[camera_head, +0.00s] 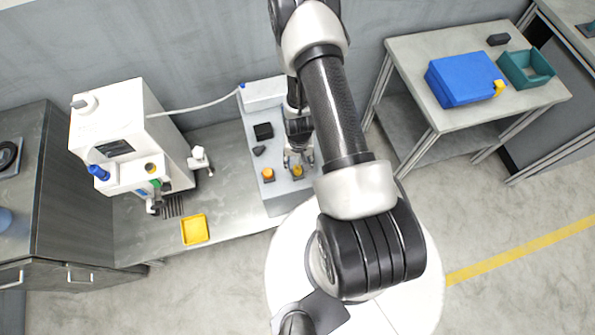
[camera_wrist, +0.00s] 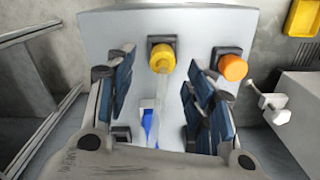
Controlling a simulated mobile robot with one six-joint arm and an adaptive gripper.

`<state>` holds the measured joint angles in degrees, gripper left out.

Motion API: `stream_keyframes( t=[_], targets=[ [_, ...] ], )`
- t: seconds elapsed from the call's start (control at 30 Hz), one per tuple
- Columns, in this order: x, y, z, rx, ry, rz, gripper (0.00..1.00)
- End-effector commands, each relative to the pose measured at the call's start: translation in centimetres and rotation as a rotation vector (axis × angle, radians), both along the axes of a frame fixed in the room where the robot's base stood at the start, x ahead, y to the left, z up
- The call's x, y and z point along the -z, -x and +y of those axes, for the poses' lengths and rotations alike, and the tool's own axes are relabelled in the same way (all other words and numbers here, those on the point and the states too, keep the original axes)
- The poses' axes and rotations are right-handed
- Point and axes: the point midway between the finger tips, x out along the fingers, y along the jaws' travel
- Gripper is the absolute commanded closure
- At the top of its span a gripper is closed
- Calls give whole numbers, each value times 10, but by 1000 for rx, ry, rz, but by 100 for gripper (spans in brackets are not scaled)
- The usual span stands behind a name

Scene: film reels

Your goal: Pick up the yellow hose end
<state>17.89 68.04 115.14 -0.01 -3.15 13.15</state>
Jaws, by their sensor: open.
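The yellow hose end (camera_wrist: 162,57) is a short yellow cylinder in a dark square holder on the grey station. A pale, translucent strip runs from it toward a blue and white part (camera_wrist: 148,122). My gripper (camera_wrist: 160,72) is open, with one finger on each side of the strip and the yellow end just beyond the fingertips in the wrist view. No contact is visible. In the head view the yellow end (camera_head: 298,171) shows just below my gripper (camera_head: 298,158). An orange cylinder (camera_wrist: 233,68) sits in a similar holder beside it, outside the fingers.
A white machine (camera_head: 120,140) stands left of the station (camera_head: 285,195), with a white hose (camera_head: 195,107) running to the station's back. A yellow tray (camera_head: 194,229) lies on the bench in front. A blue case (camera_head: 462,80) and a green bin (camera_head: 526,69) are on the right table.

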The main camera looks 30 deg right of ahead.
Motion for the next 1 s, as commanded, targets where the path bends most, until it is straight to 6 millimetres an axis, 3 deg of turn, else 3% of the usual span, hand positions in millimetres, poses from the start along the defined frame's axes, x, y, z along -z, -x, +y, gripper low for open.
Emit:
stream_keyframes(
  t=[0.27, 0.6, 0.83, 1.0],
  targets=[
    [17, -1, 1, -1, 1, -1, 51],
    [62, -2, 3, -1, 0, 0, 51],
    [62, -2, 3, 0, 1, -1, 52],
    [62, -2, 3, 0, 0, 0, 63]
  ],
)
